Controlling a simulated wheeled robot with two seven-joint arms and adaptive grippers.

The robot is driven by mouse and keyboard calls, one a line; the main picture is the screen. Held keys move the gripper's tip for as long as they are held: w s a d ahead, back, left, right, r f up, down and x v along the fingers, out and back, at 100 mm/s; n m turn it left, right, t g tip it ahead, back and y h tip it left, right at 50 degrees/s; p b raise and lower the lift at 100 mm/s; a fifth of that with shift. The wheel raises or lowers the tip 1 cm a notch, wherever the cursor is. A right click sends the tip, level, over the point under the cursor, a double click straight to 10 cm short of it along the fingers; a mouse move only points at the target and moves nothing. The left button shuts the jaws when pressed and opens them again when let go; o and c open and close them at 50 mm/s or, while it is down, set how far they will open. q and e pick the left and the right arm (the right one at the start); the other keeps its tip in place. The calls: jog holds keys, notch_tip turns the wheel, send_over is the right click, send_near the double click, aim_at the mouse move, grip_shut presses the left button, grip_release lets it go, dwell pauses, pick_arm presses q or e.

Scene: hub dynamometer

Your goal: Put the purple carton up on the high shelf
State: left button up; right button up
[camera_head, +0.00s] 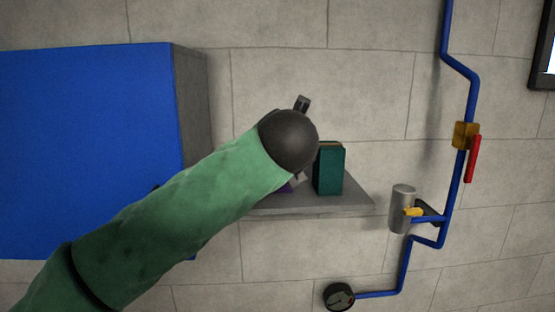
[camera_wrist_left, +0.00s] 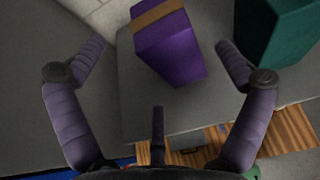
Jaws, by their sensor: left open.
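The purple carton (camera_wrist_left: 180,55) has a tan band across its top. In the left wrist view it stands on a grey shelf (camera_wrist_left: 140,100), between my left gripper's fingers in the picture. My left gripper (camera_wrist_left: 161,44) is open, with gaps to both sides of the carton and no visible contact. In the head view my left wrist hides nearly all of the carton; only a purple sliver (camera_head: 287,188) shows on the grey wall shelf (camera_head: 345,203). I cannot tell how deep the fingers reach around it. My right gripper is out of view.
A teal carton (camera_head: 329,172) stands on the shelf just right of the purple one, close to my right-hand finger in the wrist view (camera_wrist_left: 272,30). A blue-fronted cabinet (camera_head: 90,130) is at left. Blue pipes (camera_head: 461,180) with a red lever (camera_head: 473,158) run down the wall at right.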

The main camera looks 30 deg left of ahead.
pick_arm(q)
jog(key=b+v, duration=0.1)
jog(key=v, duration=0.5)
jog(key=shift+s+d+r, duration=0.15)
jog(key=shift+s+d, duration=0.05)
jog(key=shift+s, duration=0.05)
